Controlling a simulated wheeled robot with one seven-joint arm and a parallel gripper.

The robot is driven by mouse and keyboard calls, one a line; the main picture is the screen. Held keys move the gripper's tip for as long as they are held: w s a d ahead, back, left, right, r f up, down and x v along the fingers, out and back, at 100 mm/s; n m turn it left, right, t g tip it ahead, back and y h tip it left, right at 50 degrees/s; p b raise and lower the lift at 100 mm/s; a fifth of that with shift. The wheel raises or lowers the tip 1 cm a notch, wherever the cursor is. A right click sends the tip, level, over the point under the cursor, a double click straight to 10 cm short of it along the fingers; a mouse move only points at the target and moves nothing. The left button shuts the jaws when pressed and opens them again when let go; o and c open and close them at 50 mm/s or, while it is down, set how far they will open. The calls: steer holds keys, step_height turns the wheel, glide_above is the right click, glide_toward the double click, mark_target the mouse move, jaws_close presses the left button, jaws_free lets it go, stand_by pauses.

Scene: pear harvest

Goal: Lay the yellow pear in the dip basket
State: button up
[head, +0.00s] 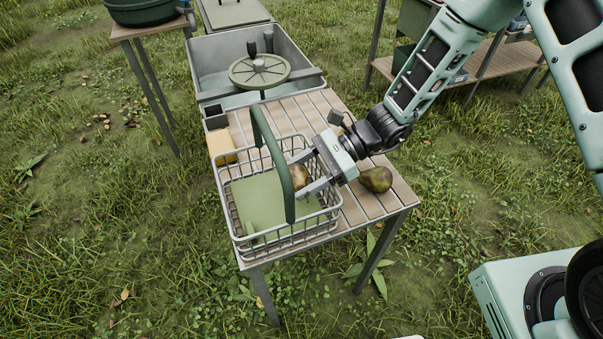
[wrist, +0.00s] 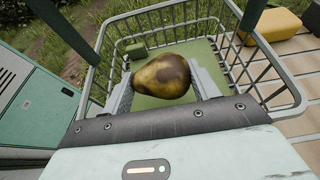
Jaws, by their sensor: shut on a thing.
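My gripper (head: 303,180) reaches in from the right over the basket's right rim. It is shut on a yellow-brown pear (wrist: 163,76) with dark patches. The pear also shows in the head view (head: 299,174), partly hidden by the basket's handle and a finger. The dip basket (head: 239,238) is a grey wire basket with a green floor and an upright green handle (head: 272,150). In the wrist view the pear appears over the green floor (wrist: 150,102), between the fingers. I cannot tell whether it touches the floor.
A second, greener pear (head: 376,179) lies on the slatted table (head: 352,212) right of the basket. A yellow block (head: 222,145) is behind the basket's left side. A grey basin (head: 212,58) with a handwheel (head: 259,71) stands at the table's far end.

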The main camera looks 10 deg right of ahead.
steer(key=shift+f, duration=0.35)
steer(key=o, duration=1)
steer(key=shift+o, duration=0.2)
steer(key=shift+r, duration=0.4)
steer(key=b+v, duration=0.1)
steer(key=v, duration=1)
steer(key=s+r+n+t+h, duration=0.2)
steer(key=s+r+n+h, duration=0.4)
steer(key=s+n, duration=0.4)
steer(key=s+r+n+t+h, duration=0.1)
steer(key=s+r+n+h, duration=0.5)
steer(key=s+n, duration=0.4)
steer(key=shift+s+d+n+t, duration=0.15)
steer(key=shift+s+n+t, duration=0.2)
steer(key=shift+n, duration=0.95)
